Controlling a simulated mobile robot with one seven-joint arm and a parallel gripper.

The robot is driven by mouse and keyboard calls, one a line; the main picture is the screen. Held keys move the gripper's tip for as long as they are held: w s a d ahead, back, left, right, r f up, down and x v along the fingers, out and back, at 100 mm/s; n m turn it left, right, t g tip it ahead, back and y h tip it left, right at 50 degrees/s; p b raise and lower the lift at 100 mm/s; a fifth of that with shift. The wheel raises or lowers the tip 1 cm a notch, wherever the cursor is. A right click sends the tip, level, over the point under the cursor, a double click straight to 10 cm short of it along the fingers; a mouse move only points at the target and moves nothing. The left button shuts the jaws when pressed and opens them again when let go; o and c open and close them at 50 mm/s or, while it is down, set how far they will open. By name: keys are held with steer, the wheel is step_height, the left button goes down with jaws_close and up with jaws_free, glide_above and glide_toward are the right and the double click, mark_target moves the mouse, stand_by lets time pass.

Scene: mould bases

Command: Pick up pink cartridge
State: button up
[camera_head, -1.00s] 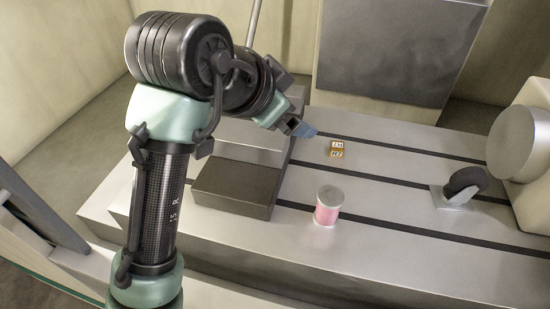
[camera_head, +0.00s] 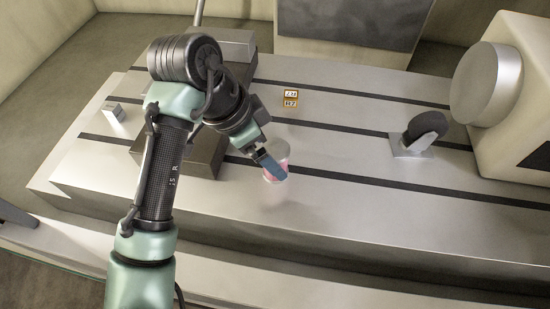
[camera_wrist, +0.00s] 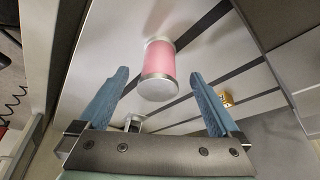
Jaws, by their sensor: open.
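The pink cartridge (camera_head: 277,160) is a short pink cylinder with pale grey end caps, standing on the grey slotted table (camera_head: 340,215). In the head view my gripper (camera_head: 272,166) overlaps it and hides part of it. In the wrist view the cartridge (camera_wrist: 158,66) lies beyond the fingertips, roughly centred across the gap between them. My gripper (camera_wrist: 160,76) is open, its two blue fingers spread apart with nothing between them that I can see held. I cannot tell the exact distance from fingertips to cartridge.
A small orange lettered block (camera_head: 291,98) sits behind the cartridge. A caster wheel (camera_head: 425,130) on a plate and a large round-faced machine (camera_head: 487,83) stand at the right. A dark grey block (camera_head: 190,155) is behind my arm. The table front is clear.

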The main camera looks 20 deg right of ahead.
steer(key=shift+x, duration=1.95)
steer(key=shift+d+r, duration=0.1)
jaws_close()
